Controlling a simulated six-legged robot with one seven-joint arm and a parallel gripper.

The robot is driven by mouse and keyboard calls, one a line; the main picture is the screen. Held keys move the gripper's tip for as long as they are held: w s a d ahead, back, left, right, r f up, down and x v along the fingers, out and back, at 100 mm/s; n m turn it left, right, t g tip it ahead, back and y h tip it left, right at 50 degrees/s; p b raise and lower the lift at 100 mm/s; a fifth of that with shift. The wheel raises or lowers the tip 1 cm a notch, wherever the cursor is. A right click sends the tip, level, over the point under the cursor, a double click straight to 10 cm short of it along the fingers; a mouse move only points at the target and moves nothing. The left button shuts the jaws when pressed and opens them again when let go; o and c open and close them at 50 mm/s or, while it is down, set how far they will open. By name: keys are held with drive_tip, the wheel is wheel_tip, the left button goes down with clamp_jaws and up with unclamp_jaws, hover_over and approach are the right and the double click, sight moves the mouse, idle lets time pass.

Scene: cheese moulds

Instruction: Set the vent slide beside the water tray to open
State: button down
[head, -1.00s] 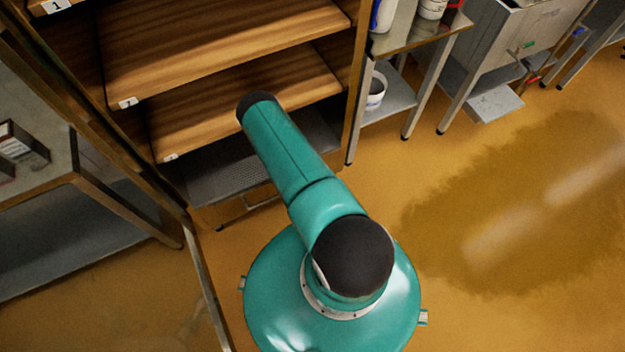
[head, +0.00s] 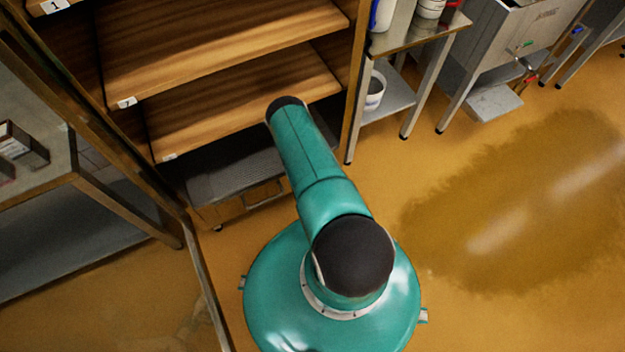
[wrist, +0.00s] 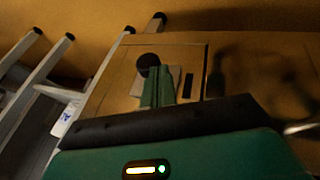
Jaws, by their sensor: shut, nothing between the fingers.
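In the wrist view my gripper (wrist: 158,86) is shut and empty, its green fingers in front of a tan panel (wrist: 125,72). Just beyond the fingertips is a dark round knob (wrist: 148,61) by a small pale plate (wrist: 172,74), partly hidden by the fingers. A narrow dark slot (wrist: 189,84) lies to their right. This looks like the vent slide; its setting and any contact cannot be told. In the head view a grey ribbed tray (head: 232,176), perhaps the water tray, lies low in the rack; my arm hides part of that area.
Wooden shelves (head: 225,50) rise above the tray. A metal table (head: 45,150) stands left, and a steel stand with a white bucket (head: 375,92) stands right of the rack. The floor on the right is open, with a wet patch (head: 530,200).

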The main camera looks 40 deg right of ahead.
drive_tip(key=d, duration=0.2)
drive_tip(key=s+d, duration=0.1)
drive_tip(key=d, duration=0.2)
drive_tip(key=shift+s, duration=0.2)
drive_tip(key=shift+r, duration=0.1)
